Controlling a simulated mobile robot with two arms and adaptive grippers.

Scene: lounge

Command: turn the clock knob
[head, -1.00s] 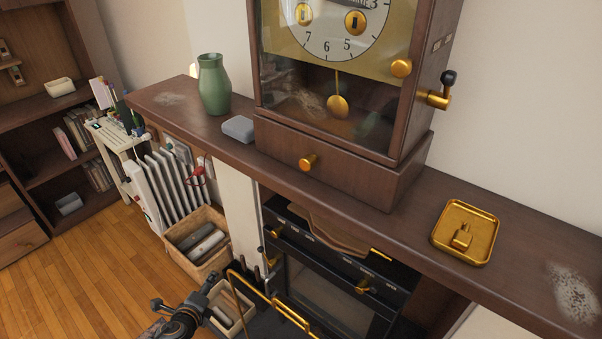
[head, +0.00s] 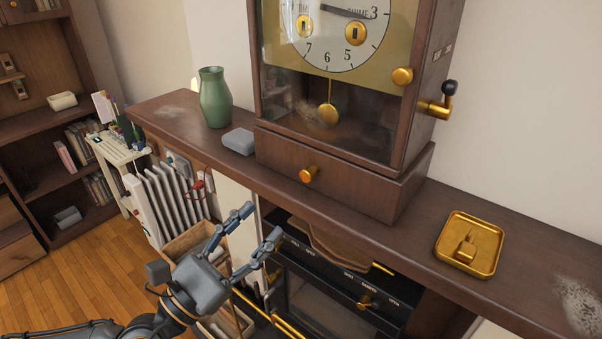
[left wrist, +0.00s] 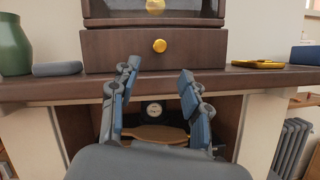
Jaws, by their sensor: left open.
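A dark wooden clock (head: 345,186) with a white dial (head: 335,55) stands on the mantel. A round brass knob (head: 402,76) sits on its door frame. Another brass knob (head: 308,174) is on its base drawer; it also shows in the left wrist view (left wrist: 159,46). A brass crank with a black handle (head: 438,104) sticks out of its right side. I cannot tell which knob the task means. My left gripper (head: 260,224) is open and empty, in front of and below the mantel edge. Its fingers point toward the base in the left wrist view (left wrist: 158,72).
The mantel shelf (head: 300,198) juts out above a black stove (head: 335,290). A green vase (head: 214,98) and a grey box (head: 239,140) stand left of the clock. A brass tray (head: 488,262) holding a small brass piece lies to its right. A radiator (head: 172,200) is at left.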

